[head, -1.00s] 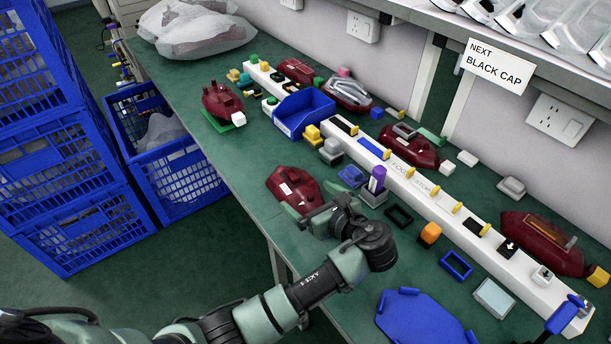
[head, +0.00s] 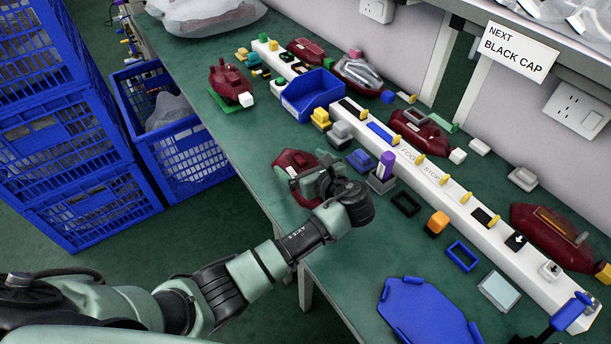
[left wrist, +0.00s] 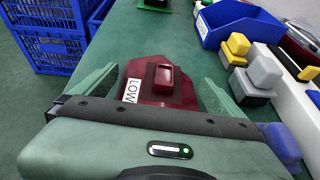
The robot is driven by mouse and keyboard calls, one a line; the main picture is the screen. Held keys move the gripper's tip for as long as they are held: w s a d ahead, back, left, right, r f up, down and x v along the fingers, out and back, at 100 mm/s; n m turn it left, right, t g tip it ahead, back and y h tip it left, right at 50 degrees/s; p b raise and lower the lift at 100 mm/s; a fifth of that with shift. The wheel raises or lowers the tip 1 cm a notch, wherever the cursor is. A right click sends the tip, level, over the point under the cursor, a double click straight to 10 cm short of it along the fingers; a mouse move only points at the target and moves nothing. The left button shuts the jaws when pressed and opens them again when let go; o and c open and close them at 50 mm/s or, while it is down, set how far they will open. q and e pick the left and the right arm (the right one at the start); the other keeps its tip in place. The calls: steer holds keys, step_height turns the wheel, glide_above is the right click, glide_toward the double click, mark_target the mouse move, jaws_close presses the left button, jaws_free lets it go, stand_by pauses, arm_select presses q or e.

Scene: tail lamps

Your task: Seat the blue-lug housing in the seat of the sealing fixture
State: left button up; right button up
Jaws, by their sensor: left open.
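A dark red housing (head: 296,160) lies near the table's front edge. In the left wrist view the same housing (left wrist: 150,82) shows a white "LOW" label and a raised red block on top. I see no blue lug on it; part of it is hidden. My left gripper (head: 310,182) is open over this housing. In the wrist view its fingers (left wrist: 158,78) stand on either side of the housing, with gaps. Another red housing with a clear cover (head: 357,72) stands at the back, near a small blue block (head: 388,97). I cannot tell which item is the sealing fixture. My right gripper is not in view.
A long white rail (head: 450,190) runs along the table with yellow pegs. A blue bin (head: 310,95), a purple-topped block (head: 385,165) and a blue piece (head: 361,161) stand near my left gripper. A blue plate (head: 428,312) lies at the front right.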

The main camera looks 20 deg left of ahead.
mark_target(302, 163)
arm_select(q)
steer(key=c, duration=1.3)
steer(key=shift+r, duration=0.1)
steer(key=shift+r, duration=0.5)
step_height(302, 163, up, 19)
steer(key=shift+p, duration=1.05)
